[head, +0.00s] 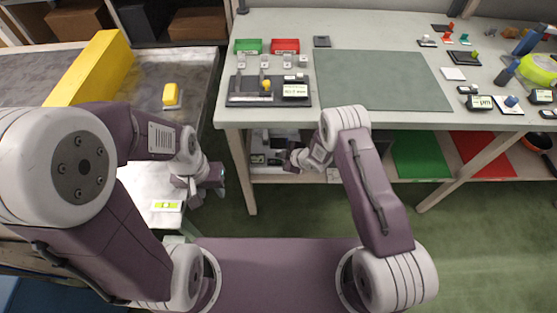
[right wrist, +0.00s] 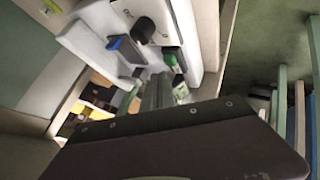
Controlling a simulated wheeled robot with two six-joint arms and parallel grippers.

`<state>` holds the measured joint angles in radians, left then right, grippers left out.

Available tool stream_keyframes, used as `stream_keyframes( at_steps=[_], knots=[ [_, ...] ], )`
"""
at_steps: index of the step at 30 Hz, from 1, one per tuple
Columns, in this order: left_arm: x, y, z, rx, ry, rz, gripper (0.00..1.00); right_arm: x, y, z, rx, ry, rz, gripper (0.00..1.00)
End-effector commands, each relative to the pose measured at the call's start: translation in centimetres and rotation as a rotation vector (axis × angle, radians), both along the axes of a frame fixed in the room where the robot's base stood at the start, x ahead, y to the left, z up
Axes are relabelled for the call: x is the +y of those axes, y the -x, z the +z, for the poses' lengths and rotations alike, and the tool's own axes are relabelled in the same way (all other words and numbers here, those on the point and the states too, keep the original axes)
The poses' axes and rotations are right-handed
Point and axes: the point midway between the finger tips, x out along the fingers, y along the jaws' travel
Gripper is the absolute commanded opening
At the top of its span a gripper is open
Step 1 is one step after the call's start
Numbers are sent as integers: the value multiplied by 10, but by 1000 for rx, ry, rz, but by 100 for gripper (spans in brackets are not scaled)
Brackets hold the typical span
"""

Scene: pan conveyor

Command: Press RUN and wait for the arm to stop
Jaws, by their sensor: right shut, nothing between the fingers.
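A pale control panel (right wrist: 92,45) fills the upper middle of the right wrist view. It carries a black knob (right wrist: 143,30), a blue switch (right wrist: 114,43) and a green part (right wrist: 170,60) that may be the RUN button; no lettering is readable. My right gripper (right wrist: 160,88) is shut and empty, its tips close to the green part; I cannot tell whether they touch. In the head view my right gripper (head: 291,160) is under the front edge of the table, in front of a pale unit (head: 272,143). My left gripper (head: 208,182) hangs over the left bench's right edge; its jaw opening is unclear.
The table (head: 350,25) holds a green mat (head: 380,80), a green tray (head: 248,46), a red tray (head: 286,46) and several small items. At left, a yellow bar (head: 92,70) lies across a grey surface with a small yellow block (head: 170,92). Green floor (head: 480,240) is clear at right.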

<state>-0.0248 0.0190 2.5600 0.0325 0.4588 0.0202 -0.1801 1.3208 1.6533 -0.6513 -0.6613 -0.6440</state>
Motion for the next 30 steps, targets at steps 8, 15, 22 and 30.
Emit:
stream_keyframes(
  at_steps=[8,15,22,30],
  knots=[
    [0,0,0,0,0,0,36,0,0,0,0,0,0,0],
    [0,0,-3,0,0,0,36,0,0,-4,0,0,0,0],
    [0,0,-8,0,0,0,36,0,0,-9,0,0,0,0],
    [0,0,-8,0,0,0,36,0,0,-9,0,0,0,0]
  ],
)
